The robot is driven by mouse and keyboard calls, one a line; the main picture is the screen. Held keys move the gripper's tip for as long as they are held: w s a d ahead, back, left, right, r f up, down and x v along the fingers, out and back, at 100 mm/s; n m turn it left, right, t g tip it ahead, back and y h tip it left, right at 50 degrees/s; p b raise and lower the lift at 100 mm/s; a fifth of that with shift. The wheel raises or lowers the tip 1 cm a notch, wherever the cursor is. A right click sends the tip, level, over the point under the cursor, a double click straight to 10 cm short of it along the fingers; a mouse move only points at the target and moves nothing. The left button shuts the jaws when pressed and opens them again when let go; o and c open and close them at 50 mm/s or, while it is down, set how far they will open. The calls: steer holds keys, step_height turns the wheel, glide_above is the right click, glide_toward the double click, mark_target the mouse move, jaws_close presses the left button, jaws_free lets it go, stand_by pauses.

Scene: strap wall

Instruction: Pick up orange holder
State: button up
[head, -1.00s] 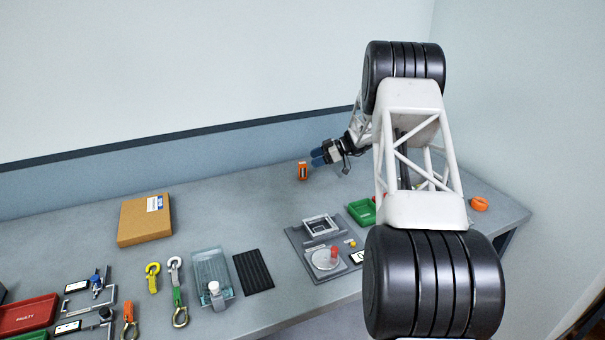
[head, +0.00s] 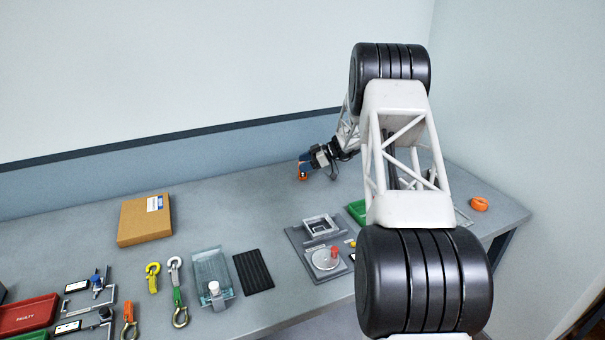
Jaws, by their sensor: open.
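The orange holder (head: 303,176) stands upright on the grey table towards the back, near the middle. The gripper is open. The fingers hide part of the holder, and I cannot tell whether they touch it or are on both sides of it.
A cardboard box (head: 145,220) lies to the left. A grey fixture plate (head: 320,250) and a green tray (head: 357,211) are in front of my gripper. Clips and a red tray (head: 28,314) are front left. Table around the holder is clear.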

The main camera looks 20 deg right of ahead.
steer(key=shift+c, duration=0.3)
steer(key=c, duration=1.1)
steer(key=shift+r, duration=0.15)
step_height(320, 180, up, 28)
stand_by(1.5)
